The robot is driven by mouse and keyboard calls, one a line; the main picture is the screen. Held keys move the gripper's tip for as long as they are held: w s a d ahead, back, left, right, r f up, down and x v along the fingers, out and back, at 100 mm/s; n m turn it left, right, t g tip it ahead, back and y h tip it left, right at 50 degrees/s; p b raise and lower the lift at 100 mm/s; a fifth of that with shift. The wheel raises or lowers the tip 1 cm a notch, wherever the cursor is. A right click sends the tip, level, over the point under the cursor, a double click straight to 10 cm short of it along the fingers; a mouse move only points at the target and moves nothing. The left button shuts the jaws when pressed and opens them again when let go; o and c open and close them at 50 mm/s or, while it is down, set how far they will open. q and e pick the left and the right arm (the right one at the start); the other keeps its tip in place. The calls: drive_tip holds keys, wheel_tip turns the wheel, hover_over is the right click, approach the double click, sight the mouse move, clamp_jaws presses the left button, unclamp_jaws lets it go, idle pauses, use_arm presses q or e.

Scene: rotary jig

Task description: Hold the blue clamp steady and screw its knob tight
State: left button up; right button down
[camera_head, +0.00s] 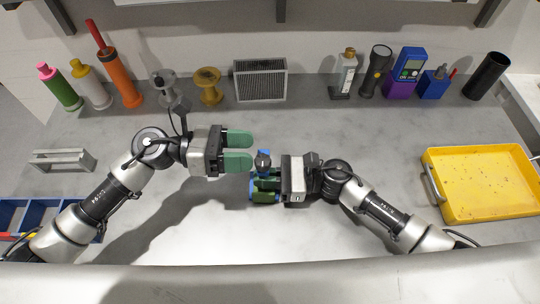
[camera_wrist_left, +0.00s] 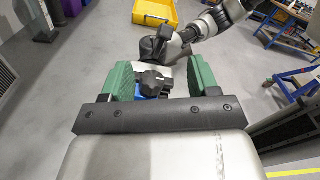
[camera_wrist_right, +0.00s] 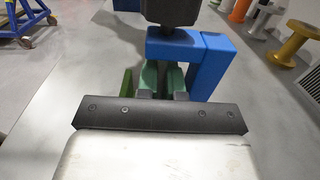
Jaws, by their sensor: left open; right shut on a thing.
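The blue clamp (camera_head: 263,158) is at the middle of the worktop in the head view. My right gripper (camera_head: 265,184) comes from the right and is shut on it. In the right wrist view the clamp's blue frame (camera_wrist_right: 208,62) stands around the green fingers, with a dark block at the top edge. The dark lobed knob (camera_wrist_left: 155,82) shows in the left wrist view, with a bit of blue below it. My left gripper (camera_head: 240,150) is open and empty, just left of the clamp. In its wrist view the knob appears between the two green fingers; contact cannot be told.
A yellow tray (camera_head: 485,182) lies at the right, and a grey handle-shaped bracket (camera_head: 62,160) and blue bins (camera_head: 36,214) at the left. Bottles, spools, a grey filter box (camera_head: 260,80) and a flashlight (camera_head: 376,70) line the back. The worktop around the clamp is clear.

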sight(263, 162)
use_arm(q)
drive_tip(key=s+a+f+m+t, duration=0.1)
drive_tip(key=s+a+f+t, duration=0.1)
drive_tip(key=a+f+t, duration=0.3)
drive_tip(key=shift+g, duration=0.4)
drive_tip(key=x, duration=0.7)
drive_tip(key=r+x, duration=0.1)
drive_tip(key=x, duration=0.2)
drive_tip(key=shift+w+d, duration=0.15)
drive_tip(key=shift+d, duration=0.2)
